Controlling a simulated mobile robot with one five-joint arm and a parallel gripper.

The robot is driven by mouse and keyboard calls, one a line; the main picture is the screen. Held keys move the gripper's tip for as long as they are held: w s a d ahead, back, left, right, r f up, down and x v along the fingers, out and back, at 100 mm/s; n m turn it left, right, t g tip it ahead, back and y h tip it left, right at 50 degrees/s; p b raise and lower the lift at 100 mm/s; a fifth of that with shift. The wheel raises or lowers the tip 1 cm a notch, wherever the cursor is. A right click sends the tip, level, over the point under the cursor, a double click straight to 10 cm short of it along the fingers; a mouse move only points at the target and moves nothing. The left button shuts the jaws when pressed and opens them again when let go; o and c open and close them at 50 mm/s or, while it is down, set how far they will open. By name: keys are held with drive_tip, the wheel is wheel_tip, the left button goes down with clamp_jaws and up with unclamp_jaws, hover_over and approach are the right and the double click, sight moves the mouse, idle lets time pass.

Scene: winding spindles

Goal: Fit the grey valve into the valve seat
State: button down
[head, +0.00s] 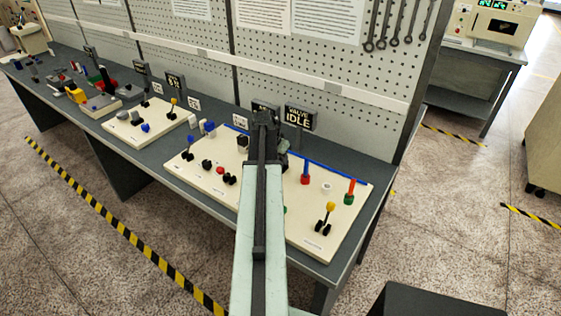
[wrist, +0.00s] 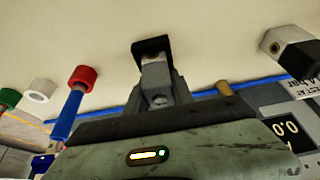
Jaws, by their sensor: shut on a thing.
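My gripper (wrist: 158,98) is shut on a small grey block, which I take to be the grey valve (wrist: 156,76), in the middle of the wrist view. A black angular piece (wrist: 152,46) sits right against the valve's far end; I cannot tell whether it is the valve seat or part of the valve. In the head view my arm reaches over the cream board (head: 215,176), and the gripper end (head: 265,122) is near its back edge. A greyish piece (head: 283,146) shows just right of my arm. The fit at the valve's end is hidden.
A blue peg in a red collar (wrist: 80,80), a white ring (wrist: 42,89) and a green collar (wrist: 9,97) are at the left of the wrist view. A black block with a pale holed face (wrist: 290,48) is at right. A "VALVE IDLE" sign (head: 301,117) stands behind.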

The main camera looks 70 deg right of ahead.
drive_tip(key=c, duration=1.1)
unclamp_jaws()
drive_tip(key=p+v, duration=1.1)
drive_tip(key=v, duration=0.1)
drive_tip(key=shift+r+p, duration=0.15)
drive_tip(key=shift+p, duration=0.2)
drive_tip(key=w+a+f+n+t+y, duration=0.15)
drive_tip(key=w+a+n, duration=0.75)
drive_tip(key=w+a, duration=1.55)
drive_tip(key=w+a+n+y, duration=0.1)
drive_tip(key=a+n, duration=0.3)
drive_tip(key=a, duration=0.9)
drive_tip(key=w+a+n+y, duration=0.1)
drive_tip(key=a+n, duration=0.3)
drive_tip(key=a, duration=1)
drive_tip(key=w+a+n+y, duration=0.1)
drive_tip(key=w+a+n, duration=0.2)
drive_tip(key=a, duration=1)
drive_tip(key=shift+w+a+f+n, duration=0.15)
drive_tip(key=shift+w+f+n, duration=0.1)
drive_tip(key=shift+n, duration=0.25)
